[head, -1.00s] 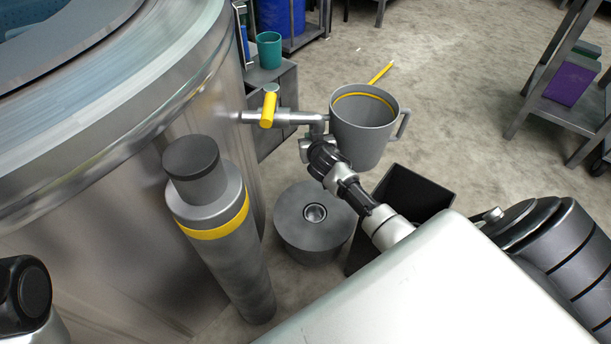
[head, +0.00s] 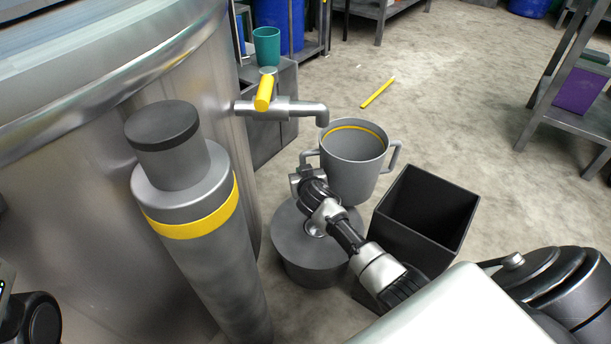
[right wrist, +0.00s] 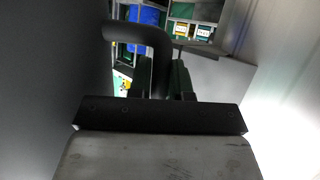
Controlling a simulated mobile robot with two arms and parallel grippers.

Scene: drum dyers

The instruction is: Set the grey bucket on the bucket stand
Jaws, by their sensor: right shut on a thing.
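The grey bucket (head: 362,175) has a yellow line inside its rim and a handle on each side. It is upright in the head view, in front of the tap spout, and overlaps the back right of the round grey bucket stand (head: 294,255). A gap between bucket and stand cannot be judged. My right gripper (head: 306,168) is shut on the bucket's left handle. In the right wrist view the fingers (right wrist: 160,82) close around a dark curved bar (right wrist: 145,35), seemingly this handle. My left gripper is not in view.
A metal tap (head: 290,108) with a yellow lever juts from the large steel drum (head: 80,220). A grey cylinder with a yellow band (head: 195,205) stands left of the stand. An open black bin (head: 425,215) is close on the right. A yellow stick (head: 377,92) lies on the floor.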

